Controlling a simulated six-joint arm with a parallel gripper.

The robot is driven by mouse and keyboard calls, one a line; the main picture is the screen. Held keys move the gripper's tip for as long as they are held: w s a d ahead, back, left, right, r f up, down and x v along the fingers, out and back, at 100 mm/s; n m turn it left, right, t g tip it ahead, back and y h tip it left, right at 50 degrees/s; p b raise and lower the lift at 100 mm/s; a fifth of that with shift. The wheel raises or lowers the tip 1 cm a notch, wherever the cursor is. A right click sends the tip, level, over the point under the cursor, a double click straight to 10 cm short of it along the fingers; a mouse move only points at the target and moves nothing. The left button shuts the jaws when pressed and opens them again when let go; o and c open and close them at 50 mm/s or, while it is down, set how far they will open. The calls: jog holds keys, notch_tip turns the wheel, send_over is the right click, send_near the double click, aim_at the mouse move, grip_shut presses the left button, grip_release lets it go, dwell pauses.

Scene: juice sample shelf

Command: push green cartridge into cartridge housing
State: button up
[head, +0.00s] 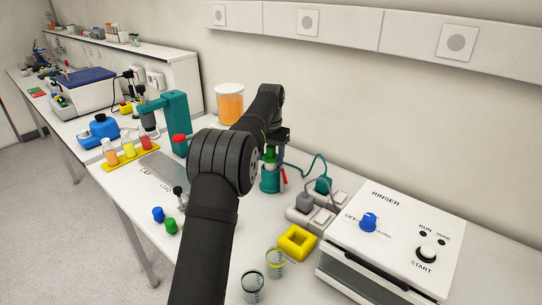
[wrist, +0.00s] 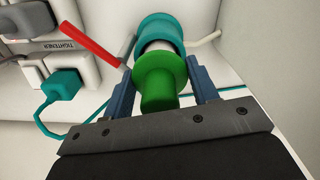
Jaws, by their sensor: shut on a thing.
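The green cartridge (wrist: 158,82) sits between the two blue fingers of my gripper (wrist: 162,84) in the wrist view; the gripper is shut on it. The teal cartridge housing (wrist: 158,24) lies straight ahead of the cartridge, with a pale band between them. How deep the cartridge sits in it I cannot tell. In the head view the green cartridge (head: 270,156) is upright above the teal housing (head: 270,184), in line with it. My arm hides part of the gripper there.
A red lever (wrist: 95,41) sticks out beside the housing. A teal plug and cable (wrist: 63,84) lie near it. The rinser (head: 390,235), a yellow block (head: 297,242) and two cups (head: 252,286) stand to the right and front. Blue and green caps (head: 170,226) lie left of my arm.

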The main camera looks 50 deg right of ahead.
jog(key=shift+r, duration=2.25)
jog(key=shift+f, duration=2.45)
jog(key=shift+r, duration=2.45)
jog(key=o, duration=1.1)
